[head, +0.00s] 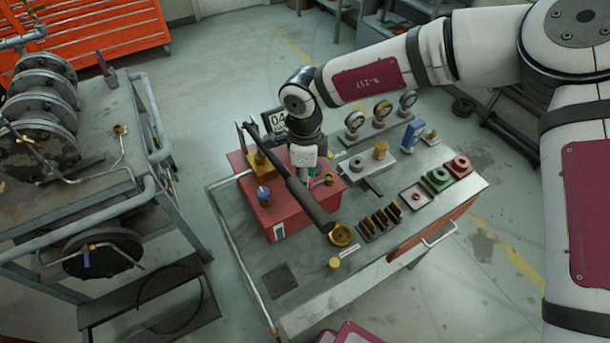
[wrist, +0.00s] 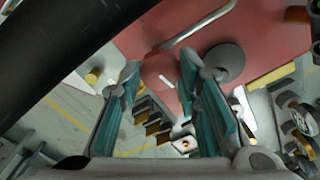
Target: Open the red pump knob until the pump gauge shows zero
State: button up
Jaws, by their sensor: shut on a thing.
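The red pump (head: 284,218) stands on the workbench under my arm, with a long black lever (head: 309,202) slanting over it. The red pump knob (wrist: 159,68) has a pale mark and sits between my fingertips in the wrist view. My gripper (wrist: 160,78) is shut on it, with a teal-padded finger on each side. In the head view my gripper (head: 304,158) points down at the pump, and the knob cannot be made out there. The pump gauge (head: 278,121) is a dark-framed display behind my wrist. It reads "04", with any further digits hidden.
The lever (wrist: 75,55) crosses close by at the wrist view's upper left. The workbench (head: 308,292) also holds round dials (head: 381,110), a gold dish (head: 342,236), dark slotted blocks (head: 380,223) and green and red blocks (head: 457,167). A cart (head: 143,155) stands left.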

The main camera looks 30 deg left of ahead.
dwell(0.3)
jog(key=o, duration=1.1)
jog(key=shift+o, duration=0.2)
notch_tip(320, 180, up, 12)
